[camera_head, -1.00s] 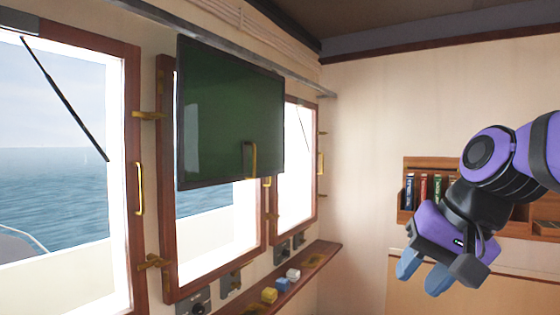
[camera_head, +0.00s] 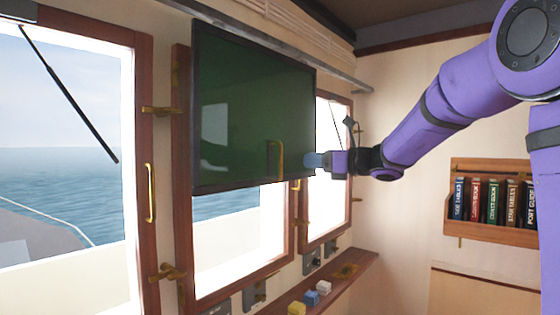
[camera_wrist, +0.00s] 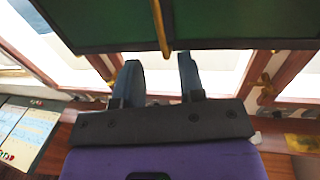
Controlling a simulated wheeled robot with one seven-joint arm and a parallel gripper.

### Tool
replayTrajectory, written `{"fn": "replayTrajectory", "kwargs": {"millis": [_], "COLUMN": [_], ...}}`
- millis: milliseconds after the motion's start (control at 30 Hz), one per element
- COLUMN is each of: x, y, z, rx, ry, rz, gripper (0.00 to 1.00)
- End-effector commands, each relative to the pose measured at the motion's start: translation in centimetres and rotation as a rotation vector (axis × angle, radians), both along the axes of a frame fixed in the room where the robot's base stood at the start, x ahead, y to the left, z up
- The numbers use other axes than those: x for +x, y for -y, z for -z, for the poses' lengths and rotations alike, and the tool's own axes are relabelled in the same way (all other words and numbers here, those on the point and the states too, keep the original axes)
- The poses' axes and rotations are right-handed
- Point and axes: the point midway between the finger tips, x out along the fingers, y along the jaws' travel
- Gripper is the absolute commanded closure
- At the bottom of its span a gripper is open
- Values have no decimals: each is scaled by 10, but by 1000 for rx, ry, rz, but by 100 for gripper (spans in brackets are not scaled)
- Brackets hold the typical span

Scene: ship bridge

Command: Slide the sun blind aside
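The sun blind (camera_head: 250,115) is a dark green panel with a black frame, hanging from a rail over the upper part of the middle window. Its upright brass handle (camera_head: 276,160) is at the lower right of the panel. My gripper (camera_head: 310,160) is beside the blind's right edge in the head view, right of the handle. In the wrist view my gripper (camera_wrist: 158,72) has its two blue fingers apart with nothing between them.
The grey rail (camera_head: 275,45) runs along the wall above the windows. Brass window handles (camera_head: 150,192) and latches stick out from the frames. A wooden ledge (camera_head: 340,278) below carries small blocks. A bookshelf (camera_head: 492,232) hangs on the right wall.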

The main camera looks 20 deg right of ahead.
Motion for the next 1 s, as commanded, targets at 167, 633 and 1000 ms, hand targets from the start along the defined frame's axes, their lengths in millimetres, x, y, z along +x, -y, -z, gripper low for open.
{"fn": "replayTrajectory", "kwargs": {"millis": [167,633,1000], "x": [17,66,72], "y": [-18,-68,-74], "z": [0,1,0], "rx": [0,-3,-4], "ry": [0,0,1], "rz": [-4,-3,-1], "gripper": [63,63,63]}}
